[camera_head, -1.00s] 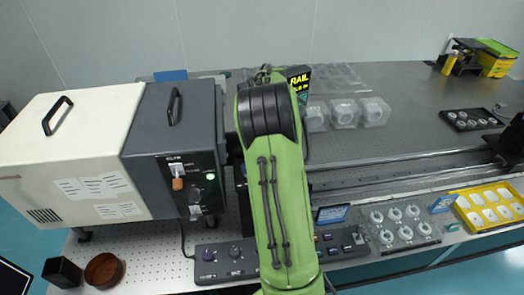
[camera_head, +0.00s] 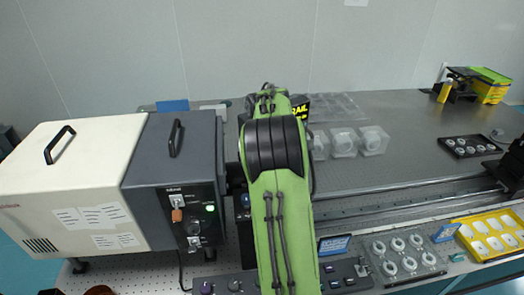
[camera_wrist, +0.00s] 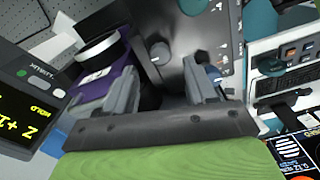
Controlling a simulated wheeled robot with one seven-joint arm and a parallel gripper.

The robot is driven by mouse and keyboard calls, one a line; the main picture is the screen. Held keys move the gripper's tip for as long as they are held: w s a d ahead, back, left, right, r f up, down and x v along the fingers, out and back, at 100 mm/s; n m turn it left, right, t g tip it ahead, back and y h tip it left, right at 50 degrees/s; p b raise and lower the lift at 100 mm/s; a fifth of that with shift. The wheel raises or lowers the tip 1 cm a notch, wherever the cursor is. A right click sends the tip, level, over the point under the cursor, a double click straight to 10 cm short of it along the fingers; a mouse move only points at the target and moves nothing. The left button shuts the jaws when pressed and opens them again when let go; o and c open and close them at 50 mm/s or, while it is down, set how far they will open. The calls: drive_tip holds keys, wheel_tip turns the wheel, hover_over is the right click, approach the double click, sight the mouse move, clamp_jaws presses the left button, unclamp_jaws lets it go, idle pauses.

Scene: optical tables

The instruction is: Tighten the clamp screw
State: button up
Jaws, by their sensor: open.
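My gripper (camera_wrist: 159,68) shows in the wrist view with its two grey fingers apart and nothing seen held between them. A dark round knob (camera_wrist: 160,53) on a grey panel (camera_wrist: 180,28) shows beyond the gap between the fingertips. A purple part (camera_wrist: 108,86) with a white-edged black ring (camera_wrist: 97,48) is beside the left finger. I cannot tell for certain which part is the clamp screw. In the head view my green arm hides the gripper and the place where it works.
A white and dark grey box (camera_head: 75,190) with a lit green lamp stands at left. A rail (camera_head: 405,200) runs to the right. Clear blocks (camera_head: 343,143) sit behind it, and a yellow tray (camera_head: 492,236) lies at front right. A display (camera_wrist: 22,110) is left of the gripper.

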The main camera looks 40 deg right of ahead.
wheel_tip(320, 180, up, 12)
drive_tip(key=p, duration=0.3)
drive_tip(key=shift+f, duration=0.25)
drive_tip(key=s+a+r+m+t+b, duration=0.1)
drive_tip(key=s+a+r+m, duration=0.15)
drive_tip(key=a, duration=0.65)
drive_tip(key=s+a+r+m+t+b, duration=0.1)
drive_tip(key=s+a+t+b, duration=0.15)
drive_tip(key=a, duration=0.55)
drive_tip(key=s+a+f+m+t+b, duration=0.1)
drive_tip(key=s+a+f+m, duration=0.1)
drive_tip(key=s+a+f, duration=0.2)
drive_tip(key=s+a+f+m+t, duration=0.1)
drive_tip(key=s+a+f+m, duration=0.2)
drive_tip(key=s, duration=0.8)
drive_tip(key=shift+s+a+f+b, duration=0.2)
drive_tip(key=shift+a+f+b, duration=0.15)
drive_tip(key=shift+a+f, duration=0.6)
